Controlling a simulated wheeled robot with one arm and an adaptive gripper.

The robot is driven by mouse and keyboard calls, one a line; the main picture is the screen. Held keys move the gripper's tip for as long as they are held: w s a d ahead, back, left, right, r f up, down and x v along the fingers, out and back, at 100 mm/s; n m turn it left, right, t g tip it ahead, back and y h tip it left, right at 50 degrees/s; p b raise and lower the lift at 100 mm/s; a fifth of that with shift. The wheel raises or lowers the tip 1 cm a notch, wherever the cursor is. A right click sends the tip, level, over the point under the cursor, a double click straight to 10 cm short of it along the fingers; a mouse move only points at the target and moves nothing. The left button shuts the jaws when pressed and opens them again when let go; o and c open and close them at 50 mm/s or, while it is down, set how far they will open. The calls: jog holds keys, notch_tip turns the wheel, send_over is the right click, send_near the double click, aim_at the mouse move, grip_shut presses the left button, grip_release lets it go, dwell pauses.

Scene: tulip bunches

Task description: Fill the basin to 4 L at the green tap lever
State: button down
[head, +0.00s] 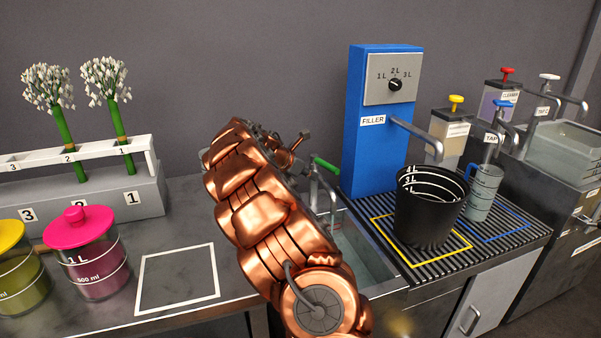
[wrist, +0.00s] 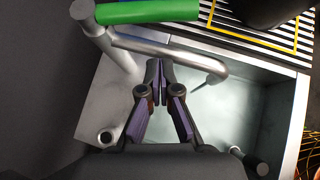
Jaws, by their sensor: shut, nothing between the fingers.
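The green tap lever (head: 325,164) sits on top of a grey metal tap beside the blue filler. The lever (wrist: 150,11) also shows at the top of the wrist view, and the tap spout (wrist: 185,54) reaches over the basin (wrist: 102,105). The basin (head: 378,272) is sunk into the counter, partly hidden behind my arm in the head view. Its inside looks pale; I cannot read a water level. My gripper (wrist: 158,67) is shut and empty, above the basin, with its tips near the spout and below the lever in the picture, apart from the lever.
A black bucket (head: 428,220) stands on the slatted grate right of the basin, under the blue filler (head: 373,150) spout. A blue-handled jug (head: 482,195) stands behind it. Lidded jars (head: 88,255) and a flower rack (head: 75,205) are on the left counter.

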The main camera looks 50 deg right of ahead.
aim_at(327, 166)
jog(key=shift+s+d+r, duration=0.15)
jog(key=shift+d, duration=0.45)
jog(key=shift+s+d+r, duration=0.15)
jog(key=shift+d+r, duration=0.05)
jog(key=shift+d, duration=0.35)
jog(key=shift+s+d+r, duration=0.15)
jog(key=shift+d, duration=0.45)
jog(key=shift+s+p, duration=0.2)
jog(key=shift+p, duration=0.1)
